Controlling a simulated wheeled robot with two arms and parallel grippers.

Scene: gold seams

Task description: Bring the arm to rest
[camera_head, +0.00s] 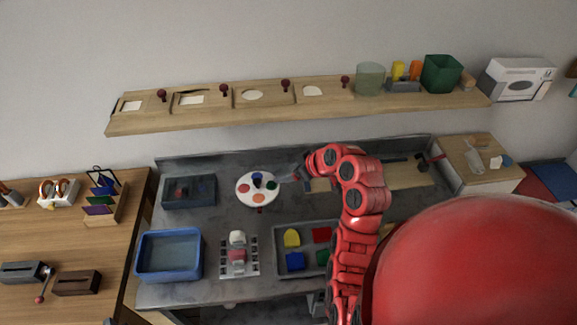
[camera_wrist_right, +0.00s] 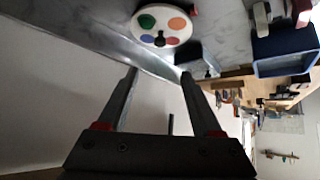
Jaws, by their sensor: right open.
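My red right arm (camera_head: 360,195) reaches up over the grey table in the head view. Its gripper (camera_head: 292,177) points left, close to the right side of a white round palette with coloured spots. In the right wrist view the two fingers of this gripper (camera_wrist_right: 158,75) stand apart with nothing between them. The white palette (camera_wrist_right: 164,24) lies past the fingertips there. In the head view the palette (camera_head: 247,190) rests on the table. My left gripper is not in view. A large red part of my own body hides the lower right of the head view.
The grey table (camera_head: 225,215) holds a blue bin (camera_head: 140,262), a dark box (camera_head: 165,192) and a tray of coloured blocks (camera_head: 281,262). A wooden shelf (camera_head: 300,111) runs along the wall behind. A wooden table (camera_head: 60,235) stands left, a wooden cabinet (camera_head: 505,183) right.

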